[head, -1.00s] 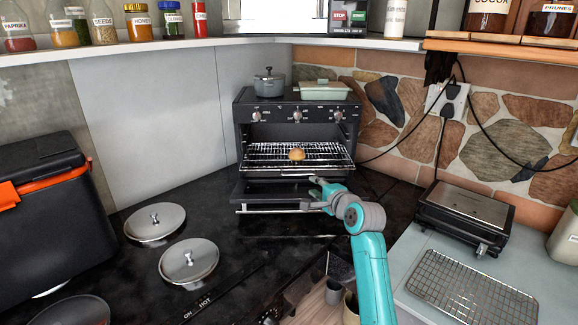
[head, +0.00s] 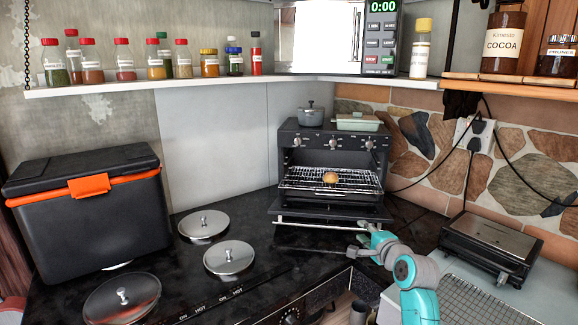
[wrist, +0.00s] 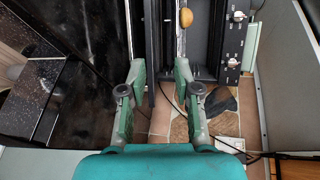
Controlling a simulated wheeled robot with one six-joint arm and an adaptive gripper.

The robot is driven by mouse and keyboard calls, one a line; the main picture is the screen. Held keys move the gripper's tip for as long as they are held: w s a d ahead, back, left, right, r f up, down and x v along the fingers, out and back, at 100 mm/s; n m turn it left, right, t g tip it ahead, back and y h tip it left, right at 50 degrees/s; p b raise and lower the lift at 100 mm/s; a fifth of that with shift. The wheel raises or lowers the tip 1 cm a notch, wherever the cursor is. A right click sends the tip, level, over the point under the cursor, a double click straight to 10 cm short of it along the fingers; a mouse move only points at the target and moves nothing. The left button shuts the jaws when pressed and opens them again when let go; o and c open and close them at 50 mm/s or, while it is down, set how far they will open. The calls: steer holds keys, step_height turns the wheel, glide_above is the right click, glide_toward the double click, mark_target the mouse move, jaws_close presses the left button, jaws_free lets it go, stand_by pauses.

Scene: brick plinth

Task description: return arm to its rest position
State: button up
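The oven door (head: 330,212) is down. A round brown bun (head: 330,177) sits on the pulled-out wire rack (head: 305,182); it also shows in the wrist view (wrist: 186,18), beyond the fingertips.
Metal lids (head: 229,258) lie on the black hob at left, beside a black cooler (head: 90,215) with an orange latch. A black grill (head: 488,242) and a wire cooling rack (head: 480,306) stand at right. A jar shelf (head: 120,84) runs above.

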steer(key=s+a+f+n+h, duration=0.1)
steer(key=s+f+n+h, duration=0.25)
steer(key=s+f, duration=1.85)
steer(key=s+f+n, duration=0.3)
steer(key=s+f, duration=0.3)
steer(key=s, duration=0.5)
steer(key=s+a+r+n, duration=0.15)
steer(key=s+n, duration=0.25)
steer(key=s, duration=1.7)
steer(key=s+r+n, duration=0.2)
steer(key=s+r, duration=0.2)
steer(key=s, duration=0.3)
steer(key=s+r+n, duration=0.3)
steer(key=s+r, duration=0.2)
steer(key=s, duration=0.2)
steer(key=shift+s+a+n, duration=0.3)
steer(key=shift+n, duration=0.05)
